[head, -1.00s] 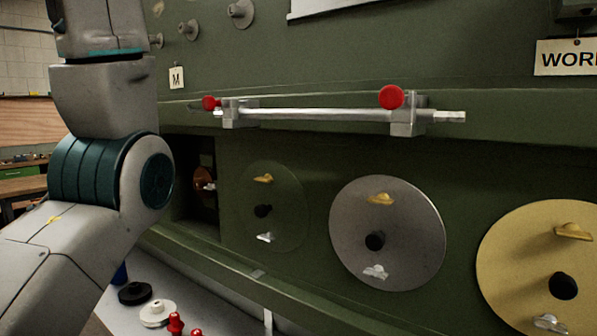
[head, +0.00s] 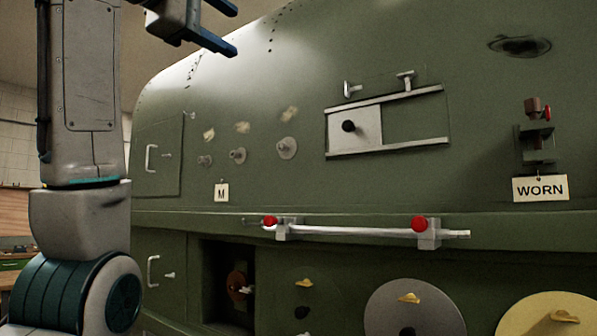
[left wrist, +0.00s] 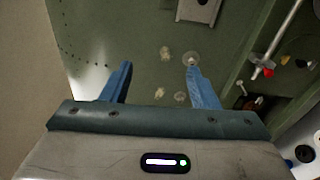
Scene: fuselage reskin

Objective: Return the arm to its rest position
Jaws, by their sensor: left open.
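My left gripper (head: 222,44) shows at the top of the head view, its blue fingers apart and empty. Its arm stands upright along the left side. In the left wrist view the open blue fingers of the gripper (left wrist: 160,85) point toward the green fuselage panel (left wrist: 120,40), with nothing between them. The right finger overlaps a round grey disc (left wrist: 190,58) in that picture; I cannot tell the gap to it. My right gripper is not in view.
A silver rod (head: 350,232) with red knobs runs along the ledge. Above it are a sliding hatch (head: 355,130), small discs (head: 287,148) and a WORN sign (head: 540,188). Large round plates (head: 415,310) sit below, beside an open recess (head: 213,270). Door handles (head: 151,158) stick out at left.

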